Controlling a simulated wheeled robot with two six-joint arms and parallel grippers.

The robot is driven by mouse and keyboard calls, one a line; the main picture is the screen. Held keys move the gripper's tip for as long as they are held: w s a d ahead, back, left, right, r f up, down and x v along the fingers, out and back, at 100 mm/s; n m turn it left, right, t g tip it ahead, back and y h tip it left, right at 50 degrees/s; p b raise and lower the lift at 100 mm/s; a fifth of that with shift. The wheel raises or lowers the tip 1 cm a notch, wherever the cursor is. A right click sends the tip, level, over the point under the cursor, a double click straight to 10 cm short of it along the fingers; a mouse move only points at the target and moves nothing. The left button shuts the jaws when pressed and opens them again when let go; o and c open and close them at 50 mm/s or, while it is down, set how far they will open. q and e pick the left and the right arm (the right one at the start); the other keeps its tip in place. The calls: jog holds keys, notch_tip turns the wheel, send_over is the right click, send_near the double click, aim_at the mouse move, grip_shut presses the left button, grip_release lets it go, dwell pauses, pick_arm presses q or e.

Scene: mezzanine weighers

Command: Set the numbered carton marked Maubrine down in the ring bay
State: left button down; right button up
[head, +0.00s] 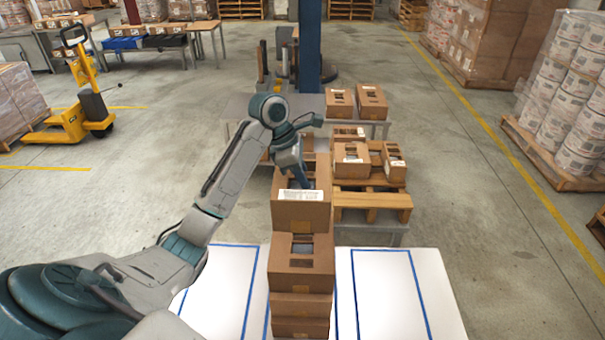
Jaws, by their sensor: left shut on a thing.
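My left gripper (305,184) reaches down onto a brown carton and is shut on it. This carton (300,215) has a white label along its top edge; its lettering is too small to read, so I cannot tell whether it is Maubrine. It shows just beyond a stack of brown cartons (301,257) on the white table, and I cannot tell whether it touches them. Blue outlines mark the white table, one left (225,292) and one right (388,292) of the stack. I cannot tell which place is the ring bay. My right gripper is out of view.
Behind, cartons stand on a wooden pallet (372,203), and two more cartons (357,102) stand on a grey table (235,107). A blue post (309,45) rises behind that. A yellow pallet truck (75,115) is at left. Both outlined table areas look clear, the left partly hidden by my arm.

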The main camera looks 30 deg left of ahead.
pick_arm(q)
jog(key=shift+f, duration=0.1)
jog(key=shift+f, duration=0.8)
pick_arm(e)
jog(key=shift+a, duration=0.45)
pick_arm(q)
jog(key=shift+f, duration=0.15)
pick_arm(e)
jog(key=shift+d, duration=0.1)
